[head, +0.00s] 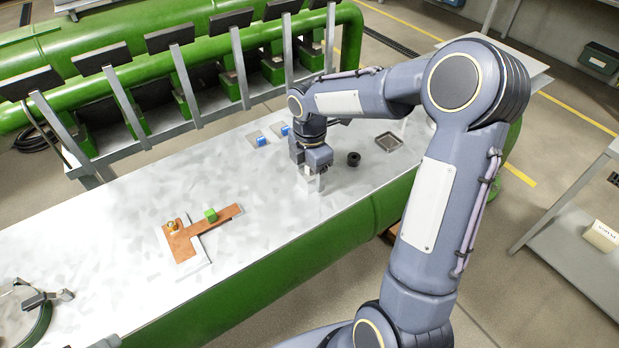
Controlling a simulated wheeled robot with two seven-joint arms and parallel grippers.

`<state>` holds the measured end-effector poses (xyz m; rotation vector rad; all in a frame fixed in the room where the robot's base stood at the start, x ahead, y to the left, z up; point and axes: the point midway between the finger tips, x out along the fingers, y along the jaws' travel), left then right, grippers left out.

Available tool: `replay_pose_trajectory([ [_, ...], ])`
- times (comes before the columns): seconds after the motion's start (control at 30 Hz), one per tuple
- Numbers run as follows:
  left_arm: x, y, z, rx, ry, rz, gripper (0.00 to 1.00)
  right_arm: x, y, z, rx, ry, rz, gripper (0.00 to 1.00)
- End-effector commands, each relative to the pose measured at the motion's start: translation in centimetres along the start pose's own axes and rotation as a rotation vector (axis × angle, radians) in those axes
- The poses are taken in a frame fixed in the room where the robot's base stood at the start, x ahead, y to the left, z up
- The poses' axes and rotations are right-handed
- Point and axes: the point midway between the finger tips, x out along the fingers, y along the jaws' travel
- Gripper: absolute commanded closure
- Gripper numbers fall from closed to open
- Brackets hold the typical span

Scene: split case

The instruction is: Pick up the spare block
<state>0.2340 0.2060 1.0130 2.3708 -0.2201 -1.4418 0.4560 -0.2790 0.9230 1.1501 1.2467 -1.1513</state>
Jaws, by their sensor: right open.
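My right gripper (312,172) points down over the metal-topped bench, right of its middle, with its fingers close to the surface. It is open. A pale grey shape shows at its fingertips; I cannot tell whether it is a block or the fingers themselves. A small green block (210,215) sits on a copper-coloured T-shaped piece (183,243) left of the gripper. Two small blue blocks (261,140) (285,130) stand on grey plates behind the gripper. I cannot tell for certain which block is the spare one. My left gripper is not in view.
A dark ring (353,159) and a shallow grey tray (388,142) lie right of the gripper. A row of grey posts with dark pads (171,37) lines the bench's back edge. A round green-rimmed fixture (25,318) is at lower left.

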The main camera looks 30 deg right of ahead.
Motion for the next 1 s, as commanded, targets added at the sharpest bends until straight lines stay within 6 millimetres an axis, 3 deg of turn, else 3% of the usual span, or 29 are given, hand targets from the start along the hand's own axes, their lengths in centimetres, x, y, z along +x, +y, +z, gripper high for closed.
replay_pose_trajectory([
  [0.3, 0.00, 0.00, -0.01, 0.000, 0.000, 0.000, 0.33, 0.58, 0.00, 0.03, 0.001, 0.000, 0.002, 0.34],
  [0.7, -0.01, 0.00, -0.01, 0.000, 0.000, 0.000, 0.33, 0.54, 0.01, 0.02, 0.001, 0.000, 0.002, 0.85],
  [1.0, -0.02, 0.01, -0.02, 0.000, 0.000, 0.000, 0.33, 0.30, 0.05, 0.01, 0.001, 0.000, 0.003, 0.85],
])
